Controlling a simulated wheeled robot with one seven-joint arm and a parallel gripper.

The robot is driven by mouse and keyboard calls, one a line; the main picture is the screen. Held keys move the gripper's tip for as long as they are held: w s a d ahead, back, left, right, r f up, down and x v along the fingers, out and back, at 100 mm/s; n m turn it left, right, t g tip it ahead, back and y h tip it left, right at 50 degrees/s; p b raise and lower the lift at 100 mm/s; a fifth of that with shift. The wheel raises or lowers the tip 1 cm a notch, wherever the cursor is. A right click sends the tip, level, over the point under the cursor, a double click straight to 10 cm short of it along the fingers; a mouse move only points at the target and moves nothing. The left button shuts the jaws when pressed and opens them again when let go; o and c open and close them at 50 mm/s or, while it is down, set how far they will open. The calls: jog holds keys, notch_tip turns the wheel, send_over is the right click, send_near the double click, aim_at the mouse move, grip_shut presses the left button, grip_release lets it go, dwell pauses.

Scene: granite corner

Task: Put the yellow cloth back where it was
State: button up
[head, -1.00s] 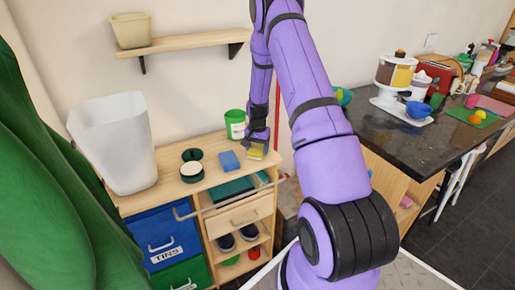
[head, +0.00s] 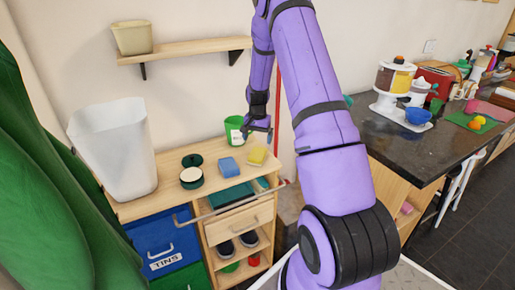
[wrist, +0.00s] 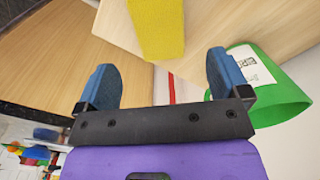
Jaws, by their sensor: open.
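The yellow cloth (head: 256,156), a small block-like shape, lies on the wooden cabinet top (head: 145,205), right of a blue cloth or sponge (head: 229,166). In the wrist view the yellow cloth (wrist: 157,28) lies beyond my fingertips, on the wooden surface, with a gap between. My gripper (head: 257,130) is above and just behind it, near the green bucket. In the wrist view my gripper (wrist: 163,80) has its two blue fingers wide apart with nothing held between them.
A green bucket (head: 234,130) stands close beside my gripper; its rim is near one finger in the wrist view. A shelf (head: 185,46) hangs above. A dark counter (head: 405,145) is at right.

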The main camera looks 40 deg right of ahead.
jog(key=s+a+r+n+t, duration=0.1)
jog(key=s+a+r+n, duration=0.15)
jog(key=a+r, duration=0.5)
jog(key=s+a+r+n+t, duration=0.1)
jog(key=s+a+r, duration=0.3)
jog(key=r, duration=0.7)
jog(key=s+a+r+n+t, duration=0.1)
jog(key=s+a+r+n, duration=0.15)
jog(key=a+r, duration=0.55)
jog(key=s+a+r+n+t, duration=0.1)
jog(key=s+a+r+n, duration=0.2)
jog(key=s, duration=0.8)
jog(key=s+a+r+n+t, duration=0.1)
jog(key=s+a+r+n, duration=0.2)
jog(key=s, duration=0.9)
jog(key=a+r, duration=0.1)
jog(key=a, duration=0.2)
jog(key=shift+a+r, duration=0.3)
jog(key=shift+r, duration=0.1)
